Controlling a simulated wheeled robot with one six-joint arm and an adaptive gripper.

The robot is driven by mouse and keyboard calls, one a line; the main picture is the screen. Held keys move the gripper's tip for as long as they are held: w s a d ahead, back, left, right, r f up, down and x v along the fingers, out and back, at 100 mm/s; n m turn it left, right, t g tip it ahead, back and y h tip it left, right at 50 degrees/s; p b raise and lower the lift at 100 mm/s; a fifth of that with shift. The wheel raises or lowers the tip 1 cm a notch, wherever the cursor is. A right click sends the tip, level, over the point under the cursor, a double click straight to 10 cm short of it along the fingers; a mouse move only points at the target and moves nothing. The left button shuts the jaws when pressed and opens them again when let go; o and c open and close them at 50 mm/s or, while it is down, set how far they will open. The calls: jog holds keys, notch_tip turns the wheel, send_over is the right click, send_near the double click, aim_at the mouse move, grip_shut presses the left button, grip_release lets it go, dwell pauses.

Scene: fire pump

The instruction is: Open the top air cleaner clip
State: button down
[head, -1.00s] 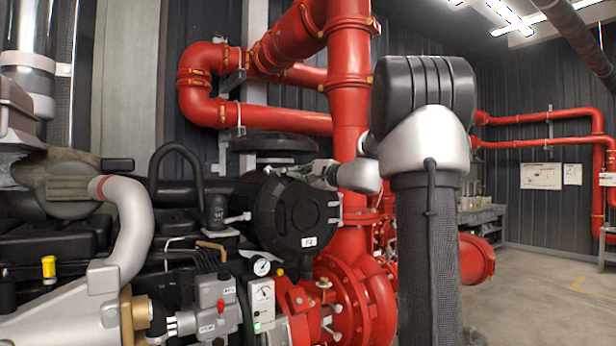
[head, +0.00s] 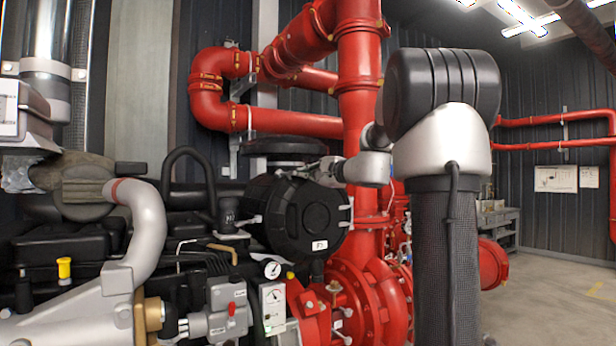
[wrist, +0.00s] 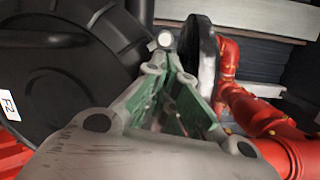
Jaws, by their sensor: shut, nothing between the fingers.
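The air cleaner is a black drum (head: 312,228) with a label on its round end, in the middle of the head view. It fills the left of the wrist view (wrist: 60,70). Pale metal clips show at its left side (head: 248,221) and right side (head: 348,206). My gripper (head: 300,171) is at the drum's upper rim, reaching in from the right. In the wrist view my gripper (wrist: 166,68) has its green-padded fingers closed together at the tips. A small pale round end (wrist: 164,40), perhaps the top clip, shows just beyond them. Contact cannot be told.
Red pipes (head: 360,110) rise close behind and right of the drum. A black duct (head: 285,147) sits above it. A grey engine pipe (head: 148,225) and gauges (head: 272,270) lie left and below. Open floor (head: 560,300) is at the far right.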

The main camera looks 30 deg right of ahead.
jog(key=shift+a+r, duration=0.15)
jog(key=shift+r, duration=0.05)
jog(key=shift+m+g+h, duration=0.6)
jog(key=shift+g+h, duration=0.1)
jog(key=shift+h, duration=0.2)
jog(key=shift+w+a+r, duration=0.2)
jog(key=shift+a+r, duration=0.5)
jog(key=shift+r, duration=0.3)
jog(key=shift+w+a+r, duration=0.2)
jog(key=shift+a+r, duration=0.55)
jog(key=shift+r, duration=0.25)
jog(key=shift+w+a+r, duration=0.2)
jog(key=shift+a+r, duration=0.5)
jog(key=shift+r, duration=0.3)
